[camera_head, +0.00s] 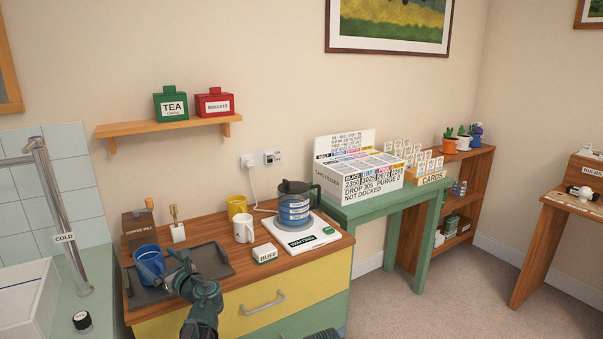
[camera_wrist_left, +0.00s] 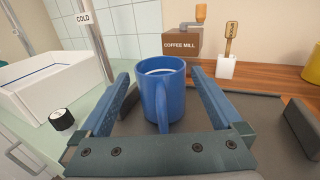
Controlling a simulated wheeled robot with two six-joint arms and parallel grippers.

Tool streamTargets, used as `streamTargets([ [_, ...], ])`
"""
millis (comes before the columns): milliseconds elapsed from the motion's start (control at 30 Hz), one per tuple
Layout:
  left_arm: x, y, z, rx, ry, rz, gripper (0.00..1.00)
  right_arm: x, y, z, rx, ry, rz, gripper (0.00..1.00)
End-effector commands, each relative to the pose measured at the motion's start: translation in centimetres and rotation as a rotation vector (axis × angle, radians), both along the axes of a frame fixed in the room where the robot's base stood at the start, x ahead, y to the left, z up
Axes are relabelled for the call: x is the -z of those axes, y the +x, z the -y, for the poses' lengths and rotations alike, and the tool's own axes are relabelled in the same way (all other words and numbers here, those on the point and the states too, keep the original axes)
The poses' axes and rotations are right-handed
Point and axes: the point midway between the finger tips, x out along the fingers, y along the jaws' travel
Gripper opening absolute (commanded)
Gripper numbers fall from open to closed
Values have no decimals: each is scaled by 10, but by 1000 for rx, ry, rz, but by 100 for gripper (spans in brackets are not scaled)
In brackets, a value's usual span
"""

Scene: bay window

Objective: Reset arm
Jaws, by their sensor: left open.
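My left gripper (camera_head: 176,268) reaches over the dark tray on the counter, with its jaws apart. A blue mug (camera_head: 149,262) stands upright on the tray at the gripper's tips. In the left wrist view the blue mug (camera_wrist_left: 163,92) shows between the two spread fingers of my left gripper (camera_wrist_left: 160,80), its handle turned toward the palm. A gap shows on each side, and I see no finger closed on it.
The dark tray (camera_head: 217,268) lies on the wooden counter. A jug (camera_head: 293,204) stands on a white scale. A tap (camera_head: 58,210) rises at left.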

Motion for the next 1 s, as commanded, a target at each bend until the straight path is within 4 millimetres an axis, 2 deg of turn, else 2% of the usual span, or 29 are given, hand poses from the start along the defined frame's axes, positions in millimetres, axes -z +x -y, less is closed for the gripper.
streamTargets([
  [200,0,17,-23,-1,0,0,100,0,0,0,0,0,0,96],
  [267,5,16,-22,0,0,0,100,5,0,0,0,0,0,96],
  [400,-2,15,-21,0,0,0,100,-2,0,0,0,0,0,96],
  [1000,1,14,-20,1,0,0,100,1,0,0,0,0,0,96],
])
